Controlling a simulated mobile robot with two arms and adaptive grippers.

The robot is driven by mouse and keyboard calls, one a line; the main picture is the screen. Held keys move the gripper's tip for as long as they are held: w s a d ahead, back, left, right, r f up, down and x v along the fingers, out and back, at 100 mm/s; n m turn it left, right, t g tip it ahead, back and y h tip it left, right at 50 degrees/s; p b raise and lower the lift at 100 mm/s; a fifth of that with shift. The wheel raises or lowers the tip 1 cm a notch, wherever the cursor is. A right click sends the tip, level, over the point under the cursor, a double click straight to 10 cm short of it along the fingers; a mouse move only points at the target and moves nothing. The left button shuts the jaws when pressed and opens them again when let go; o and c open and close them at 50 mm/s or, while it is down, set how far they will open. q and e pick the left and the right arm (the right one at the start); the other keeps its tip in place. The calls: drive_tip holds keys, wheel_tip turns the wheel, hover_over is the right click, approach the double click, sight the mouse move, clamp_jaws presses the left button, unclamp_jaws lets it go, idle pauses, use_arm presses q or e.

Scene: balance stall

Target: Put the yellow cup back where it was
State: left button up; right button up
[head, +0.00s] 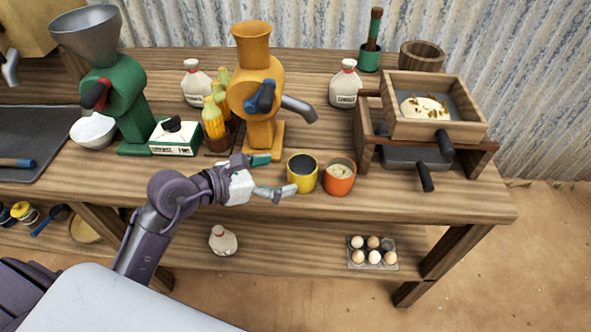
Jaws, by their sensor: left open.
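The yellow cup (301,174) stands upright on the table near its front edge, with a dark inside. It is just left of an orange cup (339,177) that holds something pale. My left gripper (280,176) is open, its fingers pointing right toward the yellow cup. One finger is near the foot of the orange grinder, and the other is by the cup's lower left side. I cannot tell whether that finger touches the cup. My right gripper is not in view.
An orange grinder (258,90) stands behind the gripper, its spout above the table. A wooden sifter box (435,108) with black handles is at right. Eggs (372,251) sit on the lower shelf. The table's front right is clear.

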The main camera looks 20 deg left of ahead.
use_arm(q)
drive_tip(key=shift+v, duration=2.3)
